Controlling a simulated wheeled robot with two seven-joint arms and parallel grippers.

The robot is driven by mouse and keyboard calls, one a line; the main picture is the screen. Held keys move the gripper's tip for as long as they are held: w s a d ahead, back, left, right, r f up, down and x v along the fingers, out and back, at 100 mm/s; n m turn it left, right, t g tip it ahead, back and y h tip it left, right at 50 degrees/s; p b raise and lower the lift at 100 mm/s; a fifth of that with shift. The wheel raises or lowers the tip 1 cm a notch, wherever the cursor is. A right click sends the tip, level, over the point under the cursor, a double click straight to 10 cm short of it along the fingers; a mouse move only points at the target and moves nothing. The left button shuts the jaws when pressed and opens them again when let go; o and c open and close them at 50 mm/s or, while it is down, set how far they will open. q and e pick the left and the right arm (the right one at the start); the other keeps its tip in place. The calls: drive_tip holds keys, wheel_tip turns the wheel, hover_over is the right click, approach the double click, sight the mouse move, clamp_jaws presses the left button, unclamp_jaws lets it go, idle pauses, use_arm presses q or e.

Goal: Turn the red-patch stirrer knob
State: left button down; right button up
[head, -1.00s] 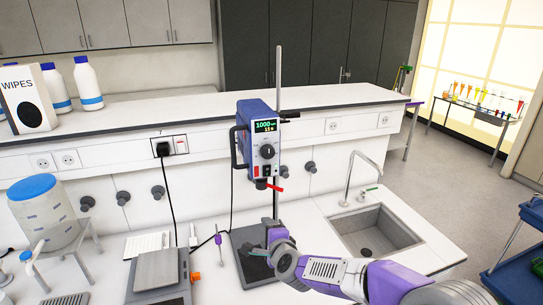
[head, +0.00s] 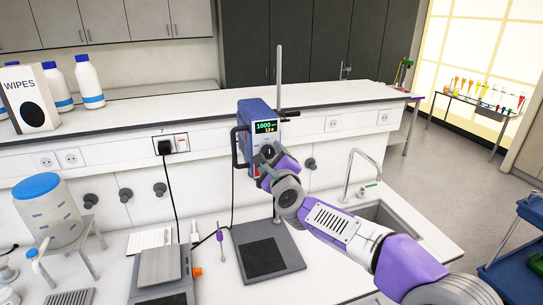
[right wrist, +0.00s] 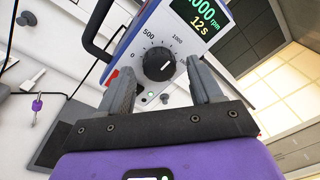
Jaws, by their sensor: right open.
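The overhead stirrer (head: 262,108) is a blue box on a vertical rod, with a white front panel and a lit green display. In the right wrist view its black round knob (right wrist: 158,64) has a white pointer line and a dial marked 0, 500 and 1000. A red patch (right wrist: 112,76) shows at the panel's edge, left of the dial. The display (right wrist: 197,22) reads rpm and 12s. My right gripper (right wrist: 164,90) is open, its fingers below and either side of the knob, apart from it. My left gripper is not in view.
The stirrer's dark base plate (head: 268,252) lies on the white bench below. A balance (head: 161,272) and a clear tank with a blue lid (head: 42,205) stand left. A sink (head: 385,215) lies right. The shelf (head: 200,116) runs behind the stirrer.

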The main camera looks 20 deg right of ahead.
drive_tip(key=shift+w, duration=0.15)
drive_tip(key=shift+c, duration=0.5)
drive_tip(key=c, duration=1)
drive_tip(key=shift+o, duration=0.2)
